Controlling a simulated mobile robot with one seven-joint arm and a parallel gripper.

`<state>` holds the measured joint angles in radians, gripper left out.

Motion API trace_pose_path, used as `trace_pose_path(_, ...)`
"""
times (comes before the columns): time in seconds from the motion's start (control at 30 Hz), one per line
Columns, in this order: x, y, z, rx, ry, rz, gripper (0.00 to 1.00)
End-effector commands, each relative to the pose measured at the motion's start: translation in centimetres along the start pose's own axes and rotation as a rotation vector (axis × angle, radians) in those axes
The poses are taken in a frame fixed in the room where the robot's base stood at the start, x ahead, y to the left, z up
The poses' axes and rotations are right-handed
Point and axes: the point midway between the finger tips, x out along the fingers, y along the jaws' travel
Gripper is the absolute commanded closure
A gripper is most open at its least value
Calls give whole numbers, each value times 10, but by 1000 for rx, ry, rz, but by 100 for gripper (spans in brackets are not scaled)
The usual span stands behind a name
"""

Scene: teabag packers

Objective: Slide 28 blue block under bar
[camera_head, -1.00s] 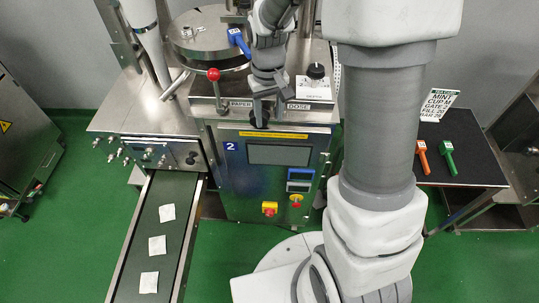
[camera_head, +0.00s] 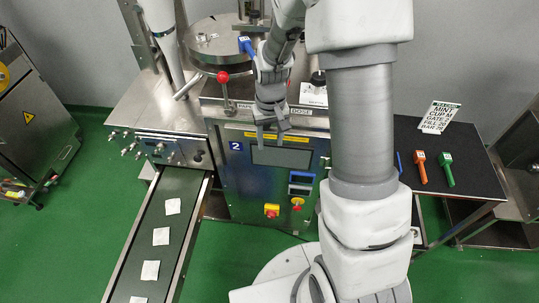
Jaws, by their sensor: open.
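A blue block-like piece (camera_head: 247,46) sits at the right edge of the round steel lid on the machine, partly hidden by my arm. A second blue item (camera_head: 398,161) shows as a sliver on the black side table, mostly hidden behind my arm. I cannot read a number 28 on either, and I cannot make out which part is the bar. My gripper (camera_head: 271,143) is open and points down in front of the machine's panel, overlapping the top of the grey display. It looks empty and is below the blue piece in the picture.
A red-knobbed lever (camera_head: 222,77) stands left of my gripper. Orange (camera_head: 420,168) and green (camera_head: 446,169) tools lie on the side table (camera_head: 470,183) near a printed card (camera_head: 439,117). A conveyor (camera_head: 181,188) carries several white teabags. Green floor lies clear beside it.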

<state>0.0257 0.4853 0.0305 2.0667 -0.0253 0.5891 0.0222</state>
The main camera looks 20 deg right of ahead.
Motion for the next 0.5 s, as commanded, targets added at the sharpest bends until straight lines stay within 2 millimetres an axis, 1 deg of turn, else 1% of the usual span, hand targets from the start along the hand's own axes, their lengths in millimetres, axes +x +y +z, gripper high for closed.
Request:
trace_pose_path(0.03,16,0,0,0,0,0,49)
trace_pose_path(0.1,25,0,0,0,-1,0,49)
trace_pose_path(0.3,45,0,0,0,0,0,49)
trace_pose_path(0.5,56,0,0,0,0,0,49)
